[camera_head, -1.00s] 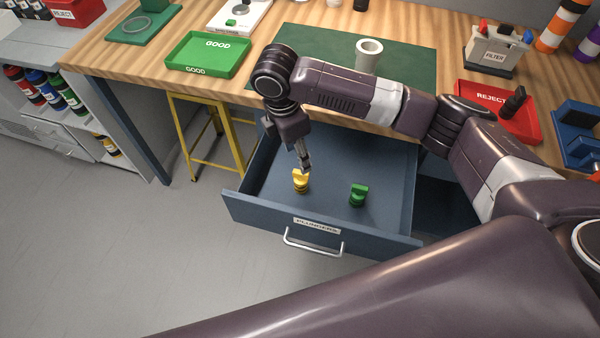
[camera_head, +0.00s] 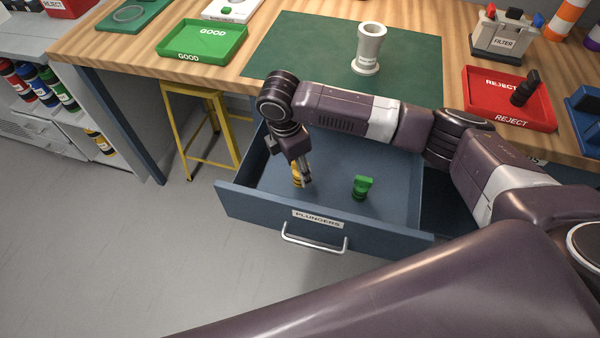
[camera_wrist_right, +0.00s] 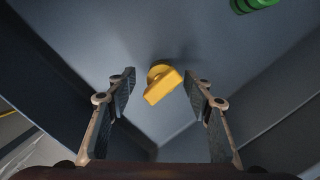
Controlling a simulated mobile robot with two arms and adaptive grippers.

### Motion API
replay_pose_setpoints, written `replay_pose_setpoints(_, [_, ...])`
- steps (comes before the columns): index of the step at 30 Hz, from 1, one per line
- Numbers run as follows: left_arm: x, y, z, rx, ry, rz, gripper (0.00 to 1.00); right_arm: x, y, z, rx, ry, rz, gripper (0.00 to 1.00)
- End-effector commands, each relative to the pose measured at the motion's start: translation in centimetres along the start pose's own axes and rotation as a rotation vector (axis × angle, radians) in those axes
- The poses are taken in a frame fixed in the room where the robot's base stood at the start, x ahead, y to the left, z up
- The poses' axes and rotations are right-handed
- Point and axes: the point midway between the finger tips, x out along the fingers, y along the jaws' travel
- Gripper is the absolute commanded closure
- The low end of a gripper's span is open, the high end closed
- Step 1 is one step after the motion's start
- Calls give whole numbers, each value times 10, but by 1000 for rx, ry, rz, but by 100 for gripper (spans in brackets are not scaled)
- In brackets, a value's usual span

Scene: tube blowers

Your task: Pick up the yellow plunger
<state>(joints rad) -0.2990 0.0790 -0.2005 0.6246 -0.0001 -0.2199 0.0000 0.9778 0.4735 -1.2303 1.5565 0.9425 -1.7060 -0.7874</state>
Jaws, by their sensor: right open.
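The yellow plunger (camera_head: 296,177) stands in the open blue drawer (camera_head: 390,217) labelled PLUNGERS. In the head view my right gripper partly hides it. My right gripper (camera_head: 306,181) points down into the drawer at the plunger. In the right wrist view the yellow plunger (camera_wrist_right: 163,82) lies between the lines of the two open fingers of my right gripper (camera_wrist_right: 164,83), just beyond their tips, and no contact shows. A green plunger (camera_head: 362,187) stands to the right in the same drawer. It also shows at the top right of the wrist view (camera_wrist_right: 250,4). My left gripper is out of view.
The drawer walls surround the gripper, with the workbench (camera_head: 240,82) above and behind. On the bench are a white tube (camera_head: 369,48), a green GOOD tray (camera_head: 203,54) and a red REJECT tray (camera_head: 480,105). A yellow stool (camera_head: 208,160) stands left of the drawer.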

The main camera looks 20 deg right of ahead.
Motion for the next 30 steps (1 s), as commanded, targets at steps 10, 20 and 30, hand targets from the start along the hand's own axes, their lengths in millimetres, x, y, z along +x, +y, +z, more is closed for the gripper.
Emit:
replay_pose_setpoints(10, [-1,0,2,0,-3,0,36,34,-2,-1,-1,-1,0,53])
replay_pose_setpoints(20, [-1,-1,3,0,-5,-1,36,33,-2,-1,-1,-1,0,72])
replay_pose_setpoints(30, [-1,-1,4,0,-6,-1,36,33,-2,-1,0,-1,0,100])
